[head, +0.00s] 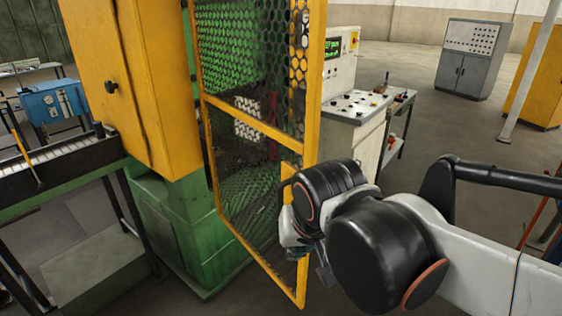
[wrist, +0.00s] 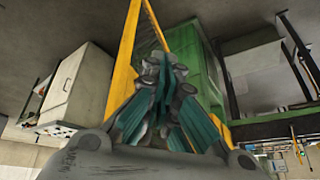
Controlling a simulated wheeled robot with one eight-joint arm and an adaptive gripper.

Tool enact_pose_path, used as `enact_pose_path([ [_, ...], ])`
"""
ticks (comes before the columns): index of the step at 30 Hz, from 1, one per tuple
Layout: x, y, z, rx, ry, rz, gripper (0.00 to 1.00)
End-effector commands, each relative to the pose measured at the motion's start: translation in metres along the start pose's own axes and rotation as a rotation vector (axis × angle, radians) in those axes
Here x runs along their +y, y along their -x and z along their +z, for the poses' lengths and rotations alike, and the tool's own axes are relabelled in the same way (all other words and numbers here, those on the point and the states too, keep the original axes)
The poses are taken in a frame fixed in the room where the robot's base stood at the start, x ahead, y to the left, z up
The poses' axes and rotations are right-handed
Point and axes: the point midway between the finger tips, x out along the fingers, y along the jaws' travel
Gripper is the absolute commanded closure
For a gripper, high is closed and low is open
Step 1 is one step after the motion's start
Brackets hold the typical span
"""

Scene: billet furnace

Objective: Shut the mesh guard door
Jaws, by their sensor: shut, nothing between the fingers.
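The mesh guard door (head: 250,121) has a yellow frame with dark mesh panels. In the head view it stands open, swung out from the yellow and green machine toward me. My gripper (head: 296,243) is at the lower part of the door's free edge, largely hidden behind my wrist. In the wrist view my gripper (wrist: 166,84) shows teal fingers closed together with nothing between them. The door's yellow frame (wrist: 125,62) runs right by the fingers there. I cannot tell whether they touch it.
A yellow cabinet (head: 130,75) sits above the green machine base (head: 178,235) at left. A roller conveyor (head: 45,162) leads in from the left. A control console (head: 350,105) stands behind the door. A grey cabinet (head: 468,62) is farther back. Floor at right is mostly open.

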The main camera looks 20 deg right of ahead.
Motion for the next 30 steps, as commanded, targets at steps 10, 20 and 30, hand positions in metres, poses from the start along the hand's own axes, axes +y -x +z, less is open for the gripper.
enact_pose_path([
  [10,-0.036,0.06,-0.094,-0.111,-0.481,0.241,1.0],
  [20,-0.064,0.077,-0.145,-0.063,-0.844,0.46,1.0],
  [30,-0.059,0.058,-0.144,-0.045,-0.904,0.494,1.0],
])
